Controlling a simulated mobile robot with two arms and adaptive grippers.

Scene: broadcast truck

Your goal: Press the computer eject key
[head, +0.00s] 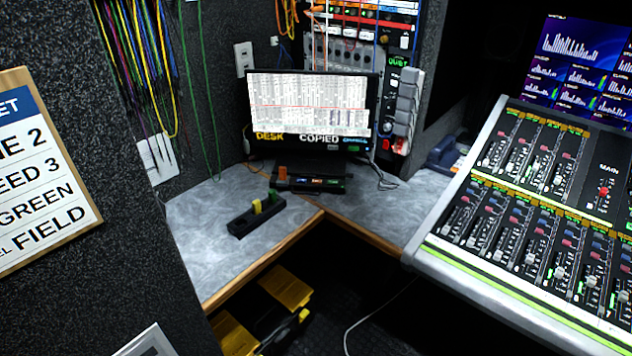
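A monitor (311,103) stands on the corner desk and reads "DESK" and "COPIED" along its bottom edge. Below it is a low black box (345,187) with small coloured labels on its front and an orange upright piece (282,173) at its left end. The labels are too small to read, so I cannot tell which key is the eject key. In front of it lies a black bar (240,226) with a yellow piece (257,207) and a green piece (272,196) standing in it. Neither of my grippers is in view.
The grey desk (200,212) has a wooden front edge and free room at left. A large mixing console (520,258) fills the right. Yellow objects (286,287) sit low under the desk. Cables hang at upper left; a sign board (40,165) is at far left.

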